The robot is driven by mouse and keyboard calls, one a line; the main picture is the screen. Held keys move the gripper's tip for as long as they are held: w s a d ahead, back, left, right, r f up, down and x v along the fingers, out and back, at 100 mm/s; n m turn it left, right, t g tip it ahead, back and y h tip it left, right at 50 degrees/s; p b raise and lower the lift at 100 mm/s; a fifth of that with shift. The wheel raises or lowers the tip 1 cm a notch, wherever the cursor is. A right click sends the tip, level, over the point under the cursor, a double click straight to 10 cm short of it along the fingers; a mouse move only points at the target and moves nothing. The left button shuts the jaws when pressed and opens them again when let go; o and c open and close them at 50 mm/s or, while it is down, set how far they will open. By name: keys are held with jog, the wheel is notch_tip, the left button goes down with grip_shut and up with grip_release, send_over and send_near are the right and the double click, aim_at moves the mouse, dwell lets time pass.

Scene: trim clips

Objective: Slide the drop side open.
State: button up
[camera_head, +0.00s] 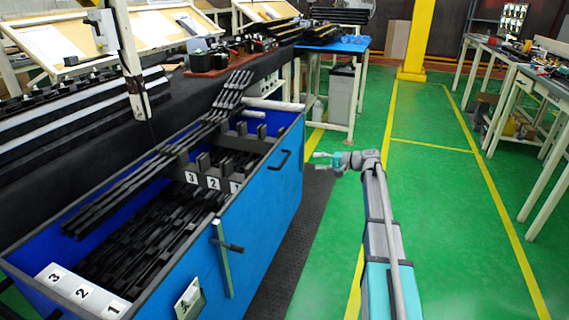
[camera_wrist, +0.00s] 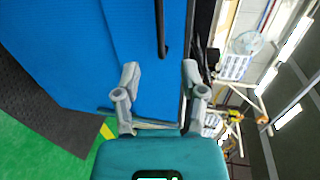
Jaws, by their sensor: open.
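The drop side is the long blue side panel (camera_head: 262,215) of a blue bin, facing the aisle. It looks upright, and a black bar handle (camera_head: 284,160) sits near its right end. A greenish upright strip with a black grip (camera_head: 228,246) is on the panel further left. In the wrist view the blue panel (camera_wrist: 110,60) fills the upper left and a black handle (camera_wrist: 161,30) lies above the fingertips. My gripper (camera_wrist: 160,78) is open and empty, apart from the handle. In the head view my gripper (camera_head: 318,160) is just right of the bin's right end.
The bin holds dark trim strips (camera_head: 140,235) and dividers numbered 1, 2 and 3. A white tag (camera_head: 188,299) is on its side. A dark mat (camera_head: 290,240) lies beside it. The green aisle (camera_head: 440,220) to the right is clear. A yellow post (camera_head: 419,40) stands behind.

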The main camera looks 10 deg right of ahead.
aim_at(284, 160)
jog(key=shift+w+a, duration=0.1)
jog(key=shift+a, duration=0.1)
jog(key=b+x, duration=0.2)
jog(key=x, duration=1.1)
jog(key=shift+w+a+f+b, duration=0.1)
jog(key=shift+w+a+b, duration=0.1)
jog(key=shift+b, duration=0.2)
grip_shut()
